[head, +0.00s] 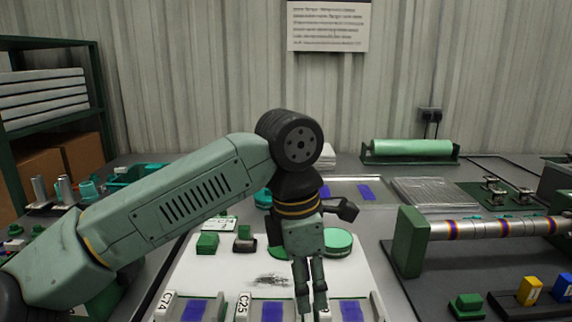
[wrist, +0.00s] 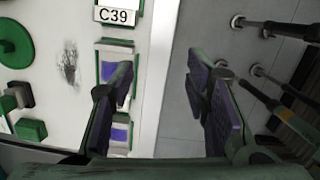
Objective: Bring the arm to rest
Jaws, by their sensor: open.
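My arm reaches in from the left of the head view, bends at a dark round joint, and points down over the bench. My gripper (head: 311,296) hangs above the front part of a white board (head: 222,276). In the wrist view my gripper (wrist: 158,78) has its two fingers spread wide with nothing between them. In the head view the fingers look close together from this side.
Labelled slots (head: 272,310) with blue patches line the board's front. A green block (head: 207,243) and a green round lid (head: 338,242) stand near the gripper. A striped metal bar (head: 480,228) on a green stand is to the right. A green roll (head: 412,147) lies behind.

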